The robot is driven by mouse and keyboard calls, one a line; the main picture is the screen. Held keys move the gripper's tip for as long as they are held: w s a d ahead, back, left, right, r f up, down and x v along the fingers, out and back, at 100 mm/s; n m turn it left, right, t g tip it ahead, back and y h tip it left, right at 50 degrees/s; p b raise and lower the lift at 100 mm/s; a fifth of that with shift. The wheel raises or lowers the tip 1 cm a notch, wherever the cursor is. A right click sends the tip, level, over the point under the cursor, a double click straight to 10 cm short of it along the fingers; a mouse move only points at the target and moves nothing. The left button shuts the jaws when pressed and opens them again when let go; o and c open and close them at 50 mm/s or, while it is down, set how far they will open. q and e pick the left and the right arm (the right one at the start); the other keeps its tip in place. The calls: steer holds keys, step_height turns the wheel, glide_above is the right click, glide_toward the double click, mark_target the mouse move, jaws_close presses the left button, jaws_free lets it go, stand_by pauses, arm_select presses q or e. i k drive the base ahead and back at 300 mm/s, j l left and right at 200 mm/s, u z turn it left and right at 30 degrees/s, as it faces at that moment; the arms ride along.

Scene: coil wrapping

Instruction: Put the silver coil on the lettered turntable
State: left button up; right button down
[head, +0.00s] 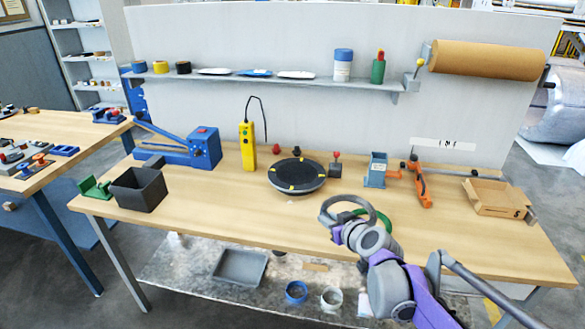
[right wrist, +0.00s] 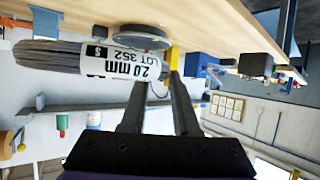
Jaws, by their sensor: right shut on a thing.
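The silver coil (head: 328,219) is a grey ring raised over the front right of the workbench. My right gripper (head: 338,235) is shut on its near side. In the right wrist view, which looks upside down, the coil (right wrist: 45,54) is seen edge-on, with a white label reading "2.0 mm LOT 352" and "S" at the fingers (right wrist: 165,75). The turntable (head: 297,175), a black disc with yellow marks and a grey rim, is bare, behind and left of the coil. Its letters are too small to read. It also shows in the right wrist view (right wrist: 140,43). My left gripper is out of view.
A green ring (head: 386,219) shows just right of the coil, partly hidden. A yellow handheld device (head: 247,157) and a red-knobbed block (head: 335,168) flank the turntable. A blue-grey stand (head: 376,172), orange tool (head: 421,188) and cardboard tray (head: 496,197) stand to the right. Bench front-centre is clear.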

mark_target(297, 173)
steer(key=i+j, duration=0.2)
steer(key=i, duration=0.2)
steer(key=i+j, duration=0.15)
steer(key=i, duration=0.3)
steer(key=i+j, duration=0.2)
steer(key=i, duration=0.2)
